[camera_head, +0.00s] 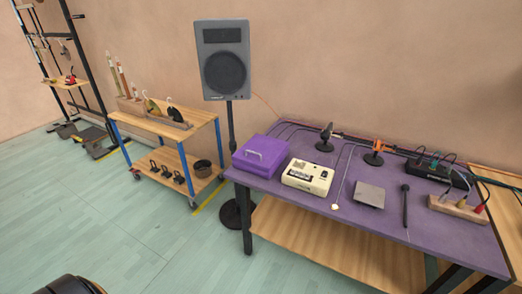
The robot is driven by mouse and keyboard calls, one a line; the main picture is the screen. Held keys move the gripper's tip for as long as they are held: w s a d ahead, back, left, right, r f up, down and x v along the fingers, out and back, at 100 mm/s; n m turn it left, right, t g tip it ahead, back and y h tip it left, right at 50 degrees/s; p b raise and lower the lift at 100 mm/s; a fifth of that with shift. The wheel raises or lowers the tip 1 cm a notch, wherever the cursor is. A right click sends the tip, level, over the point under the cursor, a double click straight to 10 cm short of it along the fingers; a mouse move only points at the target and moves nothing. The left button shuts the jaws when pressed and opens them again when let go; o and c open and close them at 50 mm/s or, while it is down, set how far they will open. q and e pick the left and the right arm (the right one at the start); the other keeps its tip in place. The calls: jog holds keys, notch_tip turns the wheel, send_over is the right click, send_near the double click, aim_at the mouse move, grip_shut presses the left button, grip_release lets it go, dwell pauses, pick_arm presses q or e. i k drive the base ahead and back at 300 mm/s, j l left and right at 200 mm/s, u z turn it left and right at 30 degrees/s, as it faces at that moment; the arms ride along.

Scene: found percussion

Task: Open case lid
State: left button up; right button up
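A purple case (262,154) stands at the left end of the purple-topped table (385,220). Its lid appears shut, and a light handle shows on it. Neither of my grippers is in view. A dark rounded shape shows at the bottom left edge, and I cannot tell what part it is.
A cream box (307,177) stands right of the case. A grey pad (369,194), a black microphone (405,205), a wooden block with plugs (458,208) and cables lie further right. A speaker (223,60) stands behind. A wooden cart (165,125) is left; the floor (130,220) in front is clear.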

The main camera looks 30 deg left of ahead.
aim_at(262, 152)
jog(key=u, duration=1.3)
jog(key=i+j+u, duration=0.35)
jog(key=i+j, duration=0.15)
jog(key=i, duration=0.1)
